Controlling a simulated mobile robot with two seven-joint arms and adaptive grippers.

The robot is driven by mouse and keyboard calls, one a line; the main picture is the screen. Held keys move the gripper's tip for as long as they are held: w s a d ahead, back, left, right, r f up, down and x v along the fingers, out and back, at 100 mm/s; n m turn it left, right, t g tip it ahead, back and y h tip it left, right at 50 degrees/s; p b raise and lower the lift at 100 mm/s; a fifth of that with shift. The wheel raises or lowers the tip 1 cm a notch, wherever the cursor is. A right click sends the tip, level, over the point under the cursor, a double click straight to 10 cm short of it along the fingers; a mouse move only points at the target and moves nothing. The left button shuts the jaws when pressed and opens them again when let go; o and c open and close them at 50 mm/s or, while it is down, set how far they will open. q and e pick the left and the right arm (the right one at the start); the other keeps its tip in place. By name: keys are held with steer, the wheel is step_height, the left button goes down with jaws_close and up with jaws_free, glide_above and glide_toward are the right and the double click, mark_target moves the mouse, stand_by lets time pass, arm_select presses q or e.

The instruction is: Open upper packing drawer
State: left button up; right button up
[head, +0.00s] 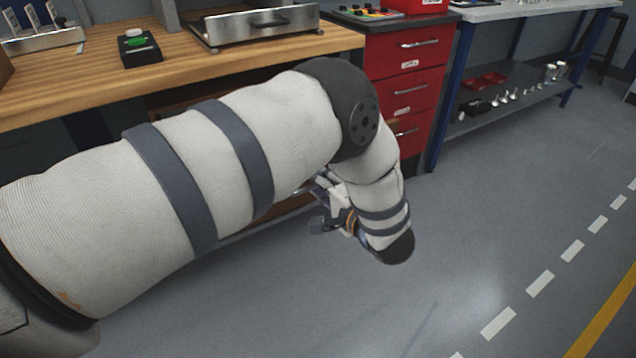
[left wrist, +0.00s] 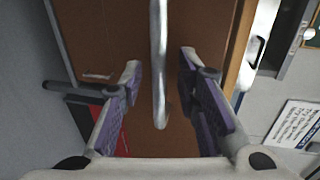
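The upper packing drawer's brown front (left wrist: 205,30) fills the middle of the left wrist view, which is turned so the wooden bench top edge is at right. Its silver bar handle (left wrist: 159,70) runs between the fingers of my left gripper (left wrist: 162,62). The fingers are open on either side of the bar, with visible gaps. In the head view my left arm hides most of the drawer front; a brown strip (head: 285,208) shows beside my left gripper (head: 322,190). The drawer looks closed, but its edges are mostly hidden. My right gripper is not in view.
A smaller handle (left wrist: 97,76) shows lower on the brown front. The wooden bench top (head: 90,85) is above, holding a metal tray fixture (head: 262,28) and a green-button box (head: 139,48). A red drawer cabinet (head: 405,92) stands at right. Floor in front is clear.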

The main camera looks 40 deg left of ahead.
arm_select(q)
steer(key=v, duration=1.2)
